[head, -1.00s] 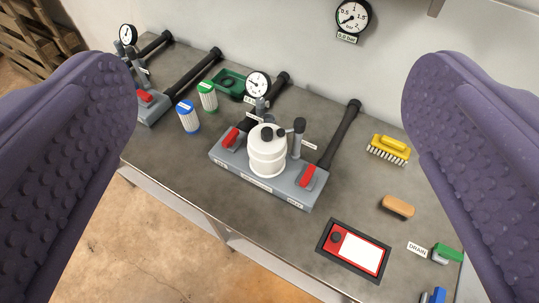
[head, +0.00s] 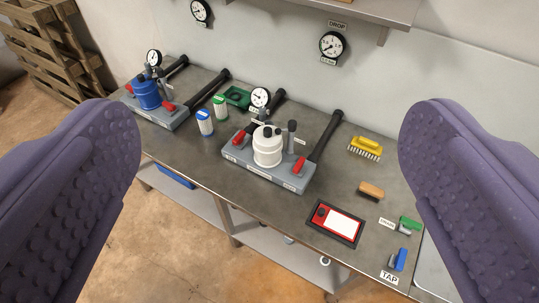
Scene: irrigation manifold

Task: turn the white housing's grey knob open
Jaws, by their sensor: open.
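The white housing (head: 268,150) stands upright on a grey manifold block (head: 284,177) on the bench. Small dark knobs show on its top; a grey post with a dark cap (head: 291,132) rises just right of it. I cannot tell for sure which of these is the grey knob, or how it is set. Red levers (head: 299,165) sit at both ends of the block. My gripper (head: 272,115) is open and empty; its two purple, studded fingers frame the view at left and right. The housing lies beyond them, apart from both.
A second manifold with a blue housing (head: 147,94) stands at the back left. Blue-lidded (head: 205,123) and green-lidded (head: 220,108) filters stand between them. A yellow brush (head: 366,147), wooden brush (head: 371,190) and red-and-white panel (head: 336,222) lie right. A shelf (head: 370,11) juts above.

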